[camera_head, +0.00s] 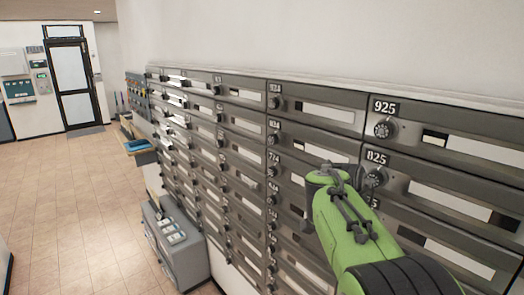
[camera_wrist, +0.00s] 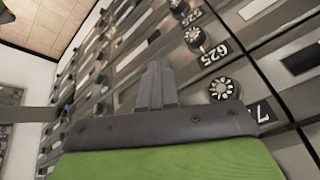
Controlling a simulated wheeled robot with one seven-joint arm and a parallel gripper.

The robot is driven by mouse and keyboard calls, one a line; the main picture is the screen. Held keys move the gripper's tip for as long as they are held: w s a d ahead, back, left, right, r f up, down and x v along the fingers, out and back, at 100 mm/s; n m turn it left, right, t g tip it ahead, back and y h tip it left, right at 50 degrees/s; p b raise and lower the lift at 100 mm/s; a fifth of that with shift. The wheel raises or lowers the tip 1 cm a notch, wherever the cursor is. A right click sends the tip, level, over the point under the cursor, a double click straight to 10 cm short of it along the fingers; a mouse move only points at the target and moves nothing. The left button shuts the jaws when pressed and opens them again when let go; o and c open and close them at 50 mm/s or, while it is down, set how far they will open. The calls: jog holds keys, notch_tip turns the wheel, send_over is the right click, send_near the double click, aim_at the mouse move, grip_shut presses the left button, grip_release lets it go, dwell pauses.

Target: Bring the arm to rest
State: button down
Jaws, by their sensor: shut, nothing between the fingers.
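My arm is the green and black limb at the lower right of the head view, reaching toward the wall of mailboxes (camera_head: 330,115). In the wrist view my gripper (camera_wrist: 156,70) shows as two grey fingers close together, with nothing between them. The fingers lie in front of the mailbox fronts, near the dials by the numbers 625 (camera_wrist: 194,36) and 7 (camera_wrist: 222,89). I cannot tell whether they touch the mailboxes. In the head view the arm covers part of the lower right boxes, and the fingertips are hard to make out.
A grey cabinet (camera_head: 180,262) stands on the floor below the mailboxes. A shelf with a blue item (camera_head: 136,146) juts out farther along the wall. The tiled floor (camera_head: 75,190) at left is clear toward a glass door (camera_head: 72,85).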

jog(key=s+a+f+n+t+y+b, duration=0.1)
jog(key=s+a+f+n, duration=0.1)
jog(key=s+n, duration=0.3)
jog(key=s+a+f+n+t+y+b, duration=0.1)
jog(key=s+n, duration=0.5)
jog(key=s, duration=0.6)
jog(key=s+a+f+n+t+y+b, duration=0.1)
jog(key=s+a+f+n+y, duration=0.1)
jog(key=s, duration=0.7)
jog(key=a+f+n, duration=0.1)
jog(key=a+n, duration=0.1)
jog(key=n, duration=0.1)
jog(key=shift+f+n, duration=0.3)
jog(key=shift+f, duration=0.1)
jog(key=c, duration=1.8)
grip_release()
jog(key=shift+a, duration=0.1)
